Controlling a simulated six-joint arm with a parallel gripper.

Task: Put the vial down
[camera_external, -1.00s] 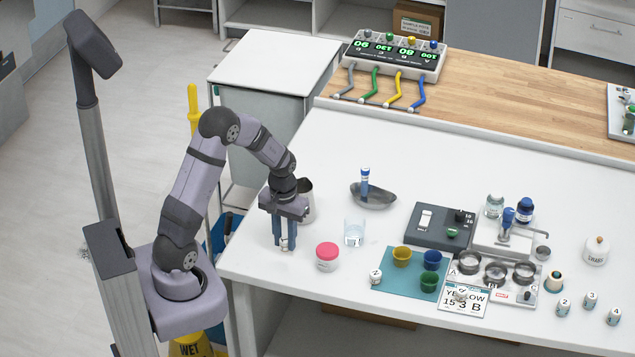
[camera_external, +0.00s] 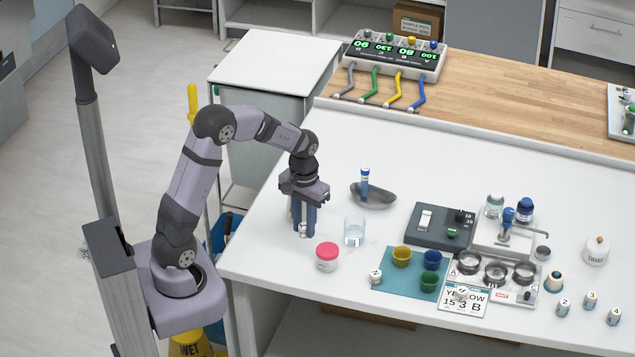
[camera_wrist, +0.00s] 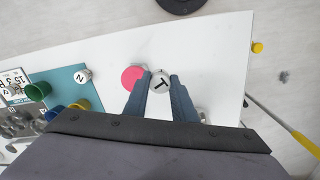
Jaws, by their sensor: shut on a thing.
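In the external view only a small pale part of the vial (camera_external: 303,230) shows between the fingertips. Whether its bottom touches the table cannot be told. The gripper also shows in the wrist view (camera_wrist: 160,77).
A jar with a pink lid (camera_external: 327,256) stands close in front and right of the gripper. A glass beaker (camera_external: 354,232) is just right. A grey dish (camera_external: 372,195) holds a blue-capped tube. A teal mat (camera_external: 390,284) with coloured cups lies further right. The front left table corner is bare.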

